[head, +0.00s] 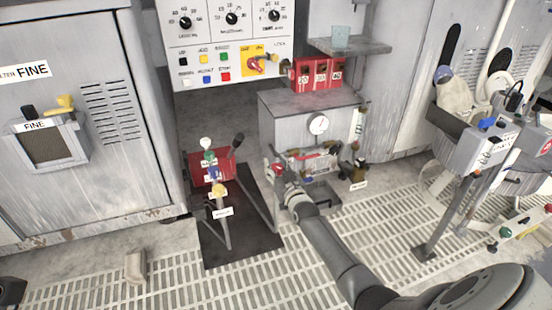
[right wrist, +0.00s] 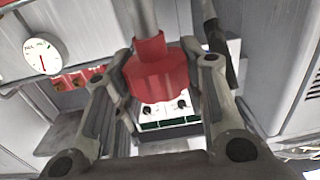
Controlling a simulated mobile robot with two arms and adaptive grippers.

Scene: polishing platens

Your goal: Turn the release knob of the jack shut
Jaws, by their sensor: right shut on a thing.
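The release knob (right wrist: 155,72) is red and ribbed, on a grey shaft, and fills the space between the two fingers in the right wrist view. My right gripper (head: 279,177) is shut on it, one finger against each side. In the head view the gripper is at the left front of the jack unit (head: 312,160), low before the grey cabinet, and mostly hides the knob. The round pressure gauge (head: 318,124) is above and right of the gripper; a gauge also shows in the right wrist view (right wrist: 42,57). My left gripper is not in view.
A red unit with several coloured-knob levers (head: 212,165) stands on a dark mat (head: 238,245) left of my arm. Red numbered boxes (head: 318,75) sit on the grey cabinet (head: 285,110). A post-mounted station (head: 455,210) stands at right. Pale floor grating is mostly clear at front left.

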